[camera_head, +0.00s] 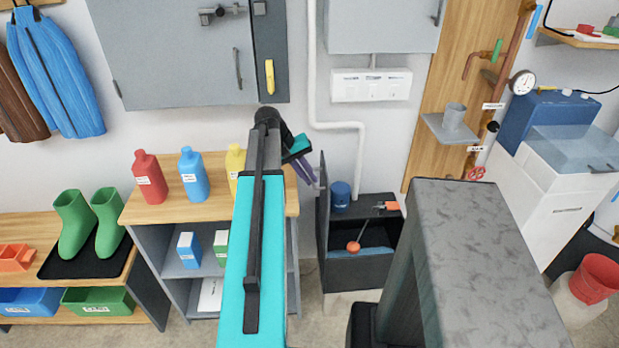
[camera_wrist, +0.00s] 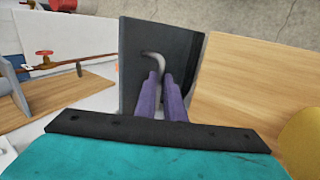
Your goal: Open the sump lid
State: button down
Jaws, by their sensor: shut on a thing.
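The sump is a dark grey box (camera_head: 360,268) on the floor right of the shelf unit, with its inside exposed. Its lid (camera_head: 323,230) stands about upright along the box's left side. In the wrist view the lid (camera_wrist: 136,38) is a dark panel with a curved silver handle (camera_wrist: 153,58). My gripper (camera_head: 317,172) is by the lid's upper part; its purple fingers (camera_wrist: 163,82) are shut on the handle, partly covering it. Inside the box are blue water (camera_head: 375,251) and an orange float ball (camera_head: 353,247).
A blue cylinder (camera_head: 340,196) and an orange-handled part (camera_head: 390,205) are at the box's back. The wooden-topped shelf (camera_head: 215,205) with bottles is close on the left. A white pipe (camera_head: 360,150) runs down the wall behind. A grey block (camera_head: 490,260) fills the right foreground.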

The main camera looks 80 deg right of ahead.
jog(key=shift+w+a+f, duration=0.25)
jog(key=shift+w+f, duration=0.05)
jog(key=shift+w, duration=0.2)
jog(key=c, duration=1.8)
grip_release()
jog(key=shift+w, duration=0.1)
jog(key=shift+c, duration=0.2)
jog(key=shift+r, duration=0.1)
jog(key=shift+s+d, duration=0.1)
jog(key=shift+s, duration=0.1)
jog(key=shift+r, duration=0.15)
jog(key=p+v, duration=0.8)
jog(key=v, duration=0.5)
jog(key=shift+r, duration=0.3)
jog(key=shift+w, duration=0.15)
